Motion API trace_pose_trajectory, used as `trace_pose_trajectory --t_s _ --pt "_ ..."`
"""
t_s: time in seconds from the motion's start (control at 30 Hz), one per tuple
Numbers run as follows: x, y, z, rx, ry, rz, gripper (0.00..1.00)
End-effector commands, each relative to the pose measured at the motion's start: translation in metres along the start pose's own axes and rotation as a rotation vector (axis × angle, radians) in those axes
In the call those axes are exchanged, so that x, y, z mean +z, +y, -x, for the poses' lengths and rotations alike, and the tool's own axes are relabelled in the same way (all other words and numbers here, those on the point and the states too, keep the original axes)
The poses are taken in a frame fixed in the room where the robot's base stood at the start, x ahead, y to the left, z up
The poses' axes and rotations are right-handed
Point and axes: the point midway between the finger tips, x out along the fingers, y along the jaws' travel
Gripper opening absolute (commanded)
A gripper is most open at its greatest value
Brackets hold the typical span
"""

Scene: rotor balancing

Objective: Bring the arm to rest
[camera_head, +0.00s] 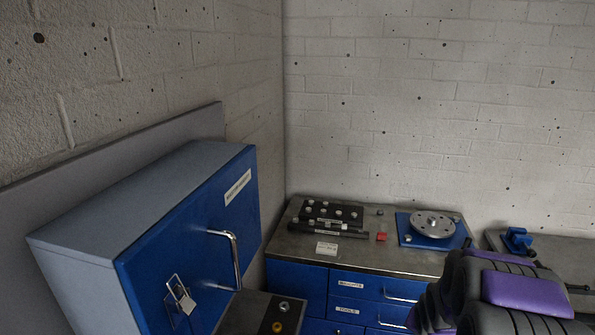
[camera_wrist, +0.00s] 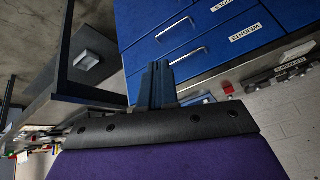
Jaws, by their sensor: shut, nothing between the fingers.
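My arm, with black segments and purple pads, shows at the lower right of the head view (camera_head: 515,290). It is in front of the right end of the drawer bench. My gripper (camera_wrist: 155,85) shows in the wrist view as two dark fingers close together, shut and empty. Its fingertips stand in front of the blue drawers (camera_wrist: 185,45) and appear apart from them, though the exact gap is hard to tell. In the head view my fingertips cannot be made out.
The bench top (camera_head: 385,258) carries a rotor disc (camera_head: 433,223) on a blue plate, a black rack of weights (camera_head: 333,213) and a small red block (camera_head: 381,236). A second bench (camera_head: 570,250) is at right.

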Motion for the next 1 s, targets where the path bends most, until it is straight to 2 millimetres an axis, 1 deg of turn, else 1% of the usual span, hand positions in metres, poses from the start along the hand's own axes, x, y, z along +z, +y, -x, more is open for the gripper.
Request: trace_pose_trajectory --t_s 0.03,0.07,0.27,0.43,0.57,0.6,0.67,0.7,0.8,0.9,1.0 --pt "0.006 -0.005 0.021 0.012 -0.021 0.031 0.0" --pt "0.011 -0.007 0.031 0.019 -0.035 0.05 0.0" --pt "0.055 -0.012 0.101 0.067 -0.16 0.166 0.0" --pt "0.099 -0.011 0.161 0.087 -0.269 0.267 0.0" --pt "0.138 -0.006 0.206 0.091 -0.361 0.347 0.0" --pt "0.151 -0.004 0.219 0.091 -0.392 0.372 0.0" --pt "0.169 -0.001 0.239 0.087 -0.431 0.411 0.0" --pt "0.181 0.002 0.252 0.083 -0.462 0.437 0.0" --pt "0.212 0.011 0.283 0.072 -0.532 0.501 0.0" --pt "0.241 0.021 0.309 0.06 -0.597 0.558 0.0" --pt "0.261 0.028 0.327 0.046 -0.643 0.601 0.0"
